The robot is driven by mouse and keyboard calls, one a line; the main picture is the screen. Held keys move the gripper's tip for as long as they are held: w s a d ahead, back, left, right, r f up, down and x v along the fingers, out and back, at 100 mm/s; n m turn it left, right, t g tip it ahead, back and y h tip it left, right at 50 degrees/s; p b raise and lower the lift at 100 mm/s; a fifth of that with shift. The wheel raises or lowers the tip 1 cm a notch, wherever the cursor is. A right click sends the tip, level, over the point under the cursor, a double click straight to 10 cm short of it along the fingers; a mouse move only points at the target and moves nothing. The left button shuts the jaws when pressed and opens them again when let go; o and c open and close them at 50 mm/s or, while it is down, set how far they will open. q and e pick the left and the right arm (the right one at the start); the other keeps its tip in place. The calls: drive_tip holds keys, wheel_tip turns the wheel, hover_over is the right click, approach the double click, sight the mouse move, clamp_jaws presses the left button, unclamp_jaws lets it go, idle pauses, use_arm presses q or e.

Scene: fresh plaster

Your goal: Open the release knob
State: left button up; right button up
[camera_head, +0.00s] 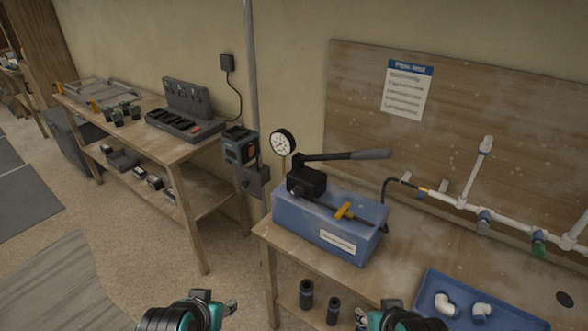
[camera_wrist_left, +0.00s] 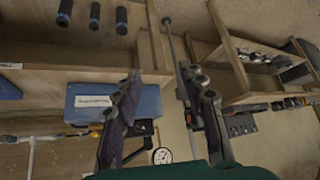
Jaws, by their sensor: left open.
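The release knob, a small yellow-orange T-shaped handle (camera_head: 344,210), sits on the front of the blue pump box (camera_head: 300,222) in the head view. A black pump body and long lever (camera_head: 345,156) top the box, with a round gauge (camera_head: 282,142) behind. My left gripper (camera_head: 230,308) is low in the head view, apart from the box and down to its left. In the left wrist view its fingers (camera_wrist_left: 160,80) are spread and empty, with the blue box (camera_wrist_left: 148,102) beyond. My right gripper (camera_head: 375,312) is at the bottom edge, partly cut off; its opening is unclear.
The pump stands on a wooden bench (camera_head: 400,272) beside a blue tray (camera_head: 500,318) with white fittings. White pipework (camera_head: 455,201) runs along the back. A second bench (camera_head: 165,151) with tools stands left. Floor is clear between the left bench and my left gripper.

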use_arm(q)
drive_tip(key=w+d+r+m+t+h+p, duration=0.1)
drive_tip(key=w+d+r+m, duration=0.15)
drive_tip(key=w, duration=0.35)
drive_tip(key=w+d+r+m+t+h+p, duration=0.1)
drive_tip(key=w+d+m, duration=0.15)
drive_tip(key=w, duration=0.45)
drive_tip(key=w+d+r+m+t+h, duration=0.1)
drive_tip(key=w+d+r, duration=0.1)
drive_tip(key=w+d, duration=0.3)
drive_tip(key=m+t+h+p, duration=0.2)
drive_tip(key=m+t, duration=0.1)
drive_tip(key=m, duration=0.2)
approach(295, 194)
drive_tip(key=w, duration=0.2)
drive_tip(key=x, duration=0.2)
drive_tip(key=b+x, duration=0.1)
drive_tip(key=x, duration=0.3)
drive_tip(key=shift+d+f, duration=0.4)
drive_tip(key=shift+f, duration=0.1)
drive_tip(key=shift+w+d+f+b, duration=0.1)
drive_tip(key=shift+w+d+b, duration=0.2)
drive_tip(key=shift+w, duration=0.2)
drive_tip(key=shift+a, duration=0.1)
drive_tip(key=c, duration=0.8)
